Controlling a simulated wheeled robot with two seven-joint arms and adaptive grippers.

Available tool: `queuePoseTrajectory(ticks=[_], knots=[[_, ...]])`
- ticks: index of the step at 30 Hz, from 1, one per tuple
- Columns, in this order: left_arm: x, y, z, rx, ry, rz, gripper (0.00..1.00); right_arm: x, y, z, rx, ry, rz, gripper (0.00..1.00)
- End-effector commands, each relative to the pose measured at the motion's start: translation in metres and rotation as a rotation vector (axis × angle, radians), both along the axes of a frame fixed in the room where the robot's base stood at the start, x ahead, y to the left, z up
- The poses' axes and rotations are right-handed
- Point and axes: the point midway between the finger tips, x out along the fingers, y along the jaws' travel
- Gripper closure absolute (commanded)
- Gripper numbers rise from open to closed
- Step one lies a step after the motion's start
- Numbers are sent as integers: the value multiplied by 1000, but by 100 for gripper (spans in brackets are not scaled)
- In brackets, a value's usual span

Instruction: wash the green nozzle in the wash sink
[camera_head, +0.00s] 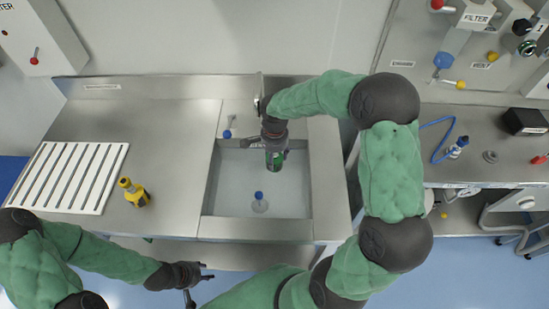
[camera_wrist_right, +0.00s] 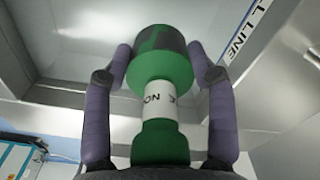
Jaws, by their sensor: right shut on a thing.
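The green nozzle (camera_wrist_right: 160,78) has a white band with black lettering. My right gripper (camera_wrist_right: 158,60) is shut on it, one finger on each side, in the right wrist view. In the head view the nozzle (camera_head: 273,161) hangs from my right gripper (camera_head: 274,148) over the far part of the wash sink (camera_head: 226,190). I cannot tell whether it touches the sink's contents. My left gripper (camera_head: 207,272) is low at the front, over the floor before the counter, with its fingers apart and nothing between them.
A blue-capped clear bottle (camera_head: 259,203) stands in the sink. A blue-topped part (camera_head: 228,132) is behind the sink. Bare steel counter (camera_head: 180,140) lies left of the sink.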

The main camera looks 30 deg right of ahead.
Motion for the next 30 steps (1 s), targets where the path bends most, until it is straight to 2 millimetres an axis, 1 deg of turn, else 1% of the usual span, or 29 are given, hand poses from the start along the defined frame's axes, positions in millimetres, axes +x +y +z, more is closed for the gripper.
queuePoseTrajectory(ticks=[1,12,15,19,30], knots=[[0,0,6,0,0,0,60,0,0,9,0,-1,0,79],[0,0,30,0,0,0,60,1,0,47,-1,-2,-1,79],[0,0,34,0,0,0,60,0,0,54,-1,-1,0,79],[0,0,36,0,0,0,60,0,0,57,0,-1,1,79],[0,0,35,0,0,0,60,0,0,56,0,-1,0,79]])
